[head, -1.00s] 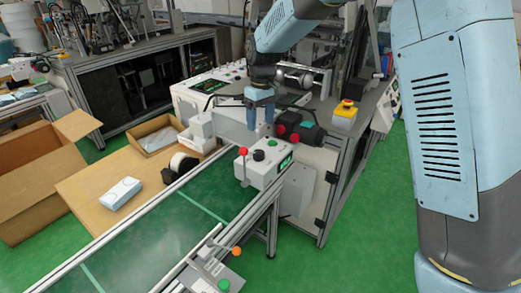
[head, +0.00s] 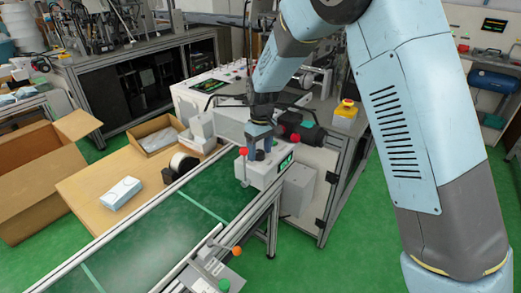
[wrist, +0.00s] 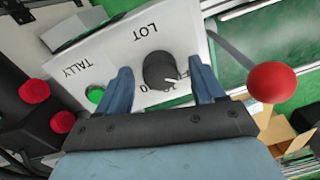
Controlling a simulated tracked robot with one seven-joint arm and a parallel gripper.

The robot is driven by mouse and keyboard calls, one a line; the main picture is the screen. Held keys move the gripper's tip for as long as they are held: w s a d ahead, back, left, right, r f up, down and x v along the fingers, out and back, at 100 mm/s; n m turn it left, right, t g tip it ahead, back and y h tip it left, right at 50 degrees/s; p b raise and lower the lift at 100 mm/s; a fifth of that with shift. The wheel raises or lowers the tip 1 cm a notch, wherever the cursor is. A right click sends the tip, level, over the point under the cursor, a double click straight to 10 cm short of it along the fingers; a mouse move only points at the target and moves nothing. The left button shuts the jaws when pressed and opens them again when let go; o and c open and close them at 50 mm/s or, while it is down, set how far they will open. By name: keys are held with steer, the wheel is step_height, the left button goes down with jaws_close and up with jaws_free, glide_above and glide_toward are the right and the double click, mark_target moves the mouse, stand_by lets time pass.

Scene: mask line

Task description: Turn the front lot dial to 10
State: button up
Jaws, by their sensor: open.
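The label reads upside down in the wrist view, and the scale numbers are partly hidden by my gripper. My gripper (wrist: 163,84) is open, with one blue finger on each side of the knob; I cannot tell whether either touches it. In the head view, my gripper (head: 259,148) is over the top of the box (head: 262,177), at the conveyor's far end.
A red ball-topped lever (wrist: 272,82) stands close beside the dial; it also shows in the head view (head: 243,152). A green button (wrist: 95,94) sits by TALLY. Red knobs (wrist: 34,91) are on the other side. The green conveyor (head: 165,225) is clear.

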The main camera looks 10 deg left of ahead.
steer(key=shift+c, duration=0.5)
steer(key=shift+d, duration=0.1)
steer(key=c, duration=1)
steer(key=shift+o, duration=0.3)
steer(key=shift+m, duration=0.4)
steer(key=m, duration=0.3)
steer(key=shift+m, duration=0.4)
steer(key=m, duration=0.4)
steer(key=shift+s+m, duration=0.1)
steer(key=shift+m, duration=0.3)
steer(key=shift+m+t, duration=0.3)
